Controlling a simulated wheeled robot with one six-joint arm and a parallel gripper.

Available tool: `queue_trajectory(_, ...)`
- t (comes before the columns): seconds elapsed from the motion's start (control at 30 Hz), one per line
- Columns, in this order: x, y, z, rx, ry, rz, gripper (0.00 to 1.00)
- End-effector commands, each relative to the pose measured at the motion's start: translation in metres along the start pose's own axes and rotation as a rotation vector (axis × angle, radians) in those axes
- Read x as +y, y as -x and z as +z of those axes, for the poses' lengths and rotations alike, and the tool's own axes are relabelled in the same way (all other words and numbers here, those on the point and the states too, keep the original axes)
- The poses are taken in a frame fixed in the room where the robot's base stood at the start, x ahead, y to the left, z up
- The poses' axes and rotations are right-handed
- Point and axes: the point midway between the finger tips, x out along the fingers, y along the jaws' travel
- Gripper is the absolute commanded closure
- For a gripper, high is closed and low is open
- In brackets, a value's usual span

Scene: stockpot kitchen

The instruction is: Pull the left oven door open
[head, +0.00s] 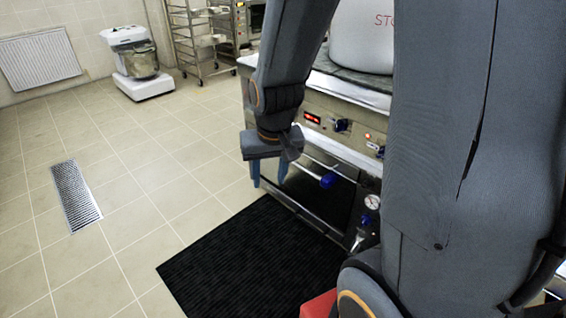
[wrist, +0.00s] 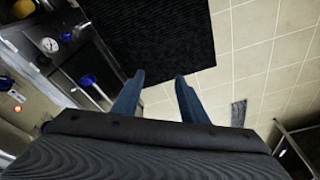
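The oven (head: 345,150) stands right of centre in the head view, with a dark glass door (head: 318,198) below its control panel. The door looks shut. The handle also shows at the left of the wrist view (wrist: 98,92). My gripper (head: 268,183) hangs at the door's left end, pointing down. In the wrist view its two blue fingers (wrist: 159,78) are apart with only floor between them. I cannot tell how far they are from the handle.
A grey stockpot (head: 362,38) stands on the oven top. A black mat (head: 255,265) lies before the oven. A pressure gauge (head: 372,202) sits right of the door. A mixer (head: 138,62) and rack (head: 200,40) stand at the back. The tiled floor left is clear, with a drain grate (head: 75,195).

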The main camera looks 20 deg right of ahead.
Motion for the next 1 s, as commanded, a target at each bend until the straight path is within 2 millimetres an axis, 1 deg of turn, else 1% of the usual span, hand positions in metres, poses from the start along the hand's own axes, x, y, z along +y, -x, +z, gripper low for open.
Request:
queue_trajectory(0.03,0.003,-0.037,-0.025,0.052,-0.045,-0.004,0.61)
queue_trajectory(0.07,0.004,-0.052,-0.042,0.091,-0.072,-0.009,0.61)
queue_trajectory(0.1,0.006,-0.07,-0.063,0.141,-0.11,-0.015,0.61)
queue_trajectory(0.17,0.01,-0.098,-0.093,0.216,-0.165,-0.027,0.61)
queue_trajectory(0.2,0.012,-0.115,-0.113,0.266,-0.201,-0.036,0.61)
queue_trajectory(0.27,0.017,-0.141,-0.142,0.341,-0.253,-0.054,0.61)
queue_trajectory(0.3,0.02,-0.158,-0.16,0.391,-0.288,-0.066,0.61)
queue_trajectory(0.37,0.026,-0.182,-0.187,0.465,-0.338,-0.087,0.61)
queue_trajectory(0.4,0.031,-0.198,-0.204,0.515,-0.372,-0.102,0.61)
queue_trajectory(0.47,0.037,-0.222,-0.228,0.588,-0.42,-0.126,0.61)
queue_trajectory(0.5,0.042,-0.237,-0.243,0.638,-0.451,-0.144,0.61)
queue_trajectory(0.57,0.05,-0.259,-0.264,0.712,-0.497,-0.172,0.61)
queue_trajectory(0.6,0.056,-0.273,-0.277,0.761,-0.527,-0.192,0.61)
queue_trajectory(0.67,0.064,-0.294,-0.295,0.834,-0.57,-0.225,0.61)
queue_trajectory(0.7,0.071,-0.308,-0.306,0.882,-0.598,-0.248,0.61)
queue_trajectory(0.77,0.081,-0.329,-0.32,0.955,-0.636,-0.284,0.61)
queue_trajectory(0.8,0.087,-0.342,-0.328,1.004,-0.661,-0.311,0.61)
queue_trajectory(0.9,0.104,-0.373,-0.345,1.124,-0.717,-0.38,0.61)
queue_trajectory(1.0,0.121,-0.404,-0.354,1.24,-0.765,-0.455,0.61)
